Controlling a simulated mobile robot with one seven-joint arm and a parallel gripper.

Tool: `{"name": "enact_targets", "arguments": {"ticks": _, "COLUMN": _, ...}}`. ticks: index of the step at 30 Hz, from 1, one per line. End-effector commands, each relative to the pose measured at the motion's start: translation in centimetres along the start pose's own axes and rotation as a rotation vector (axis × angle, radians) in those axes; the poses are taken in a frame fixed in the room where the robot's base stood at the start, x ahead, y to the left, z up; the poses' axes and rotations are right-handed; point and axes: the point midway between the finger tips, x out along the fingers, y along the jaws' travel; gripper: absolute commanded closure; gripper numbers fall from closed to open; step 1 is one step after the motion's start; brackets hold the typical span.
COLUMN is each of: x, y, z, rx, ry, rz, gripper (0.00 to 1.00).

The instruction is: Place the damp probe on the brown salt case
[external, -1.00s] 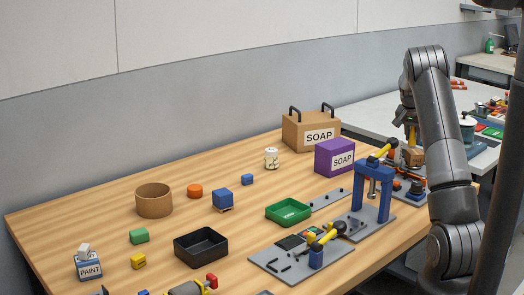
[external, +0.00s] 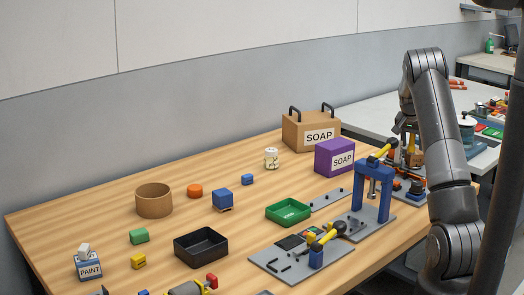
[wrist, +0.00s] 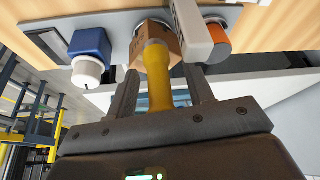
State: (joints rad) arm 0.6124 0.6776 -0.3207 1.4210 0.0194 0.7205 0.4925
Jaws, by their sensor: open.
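In the wrist view a yellow cylinder, seemingly the damp probe (wrist: 157,78), stands with its far end against a small brown box, seemingly the salt case (wrist: 149,38). My gripper (wrist: 160,82) is open, with one finger on each side of the yellow cylinder and gaps showing. The box's label is not readable here. In the external view my gripper (external: 408,124) is at the right end of the table, low over the fixtures, and the arm partly hides the probe and box.
A blue block with a white knob (wrist: 88,55), a pale block (wrist: 190,28) and an orange cylinder (wrist: 216,40) crowd the box. A blue press frame (external: 372,178) stands nearby. A brown SOAP case (external: 310,132) and purple SOAP box (external: 334,156) stand farther left.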

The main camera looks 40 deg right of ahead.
Motion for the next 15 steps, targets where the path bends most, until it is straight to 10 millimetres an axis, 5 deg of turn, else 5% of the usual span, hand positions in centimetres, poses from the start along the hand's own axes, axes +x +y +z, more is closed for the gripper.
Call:
{"name": "enact_targets", "arguments": {"ticks": 5, "x": -1.3, "y": 0.0, "z": -0.1, "rx": 0.0, "ry": 0.001, "rz": -0.001, "gripper": 0.52}}
{"name": "enact_targets", "arguments": {"ticks": 15, "x": -8.4, "y": -0.1, "z": -0.1, "rx": 0.0, "ry": 0.002, "rz": -0.002, "gripper": 0.52}}
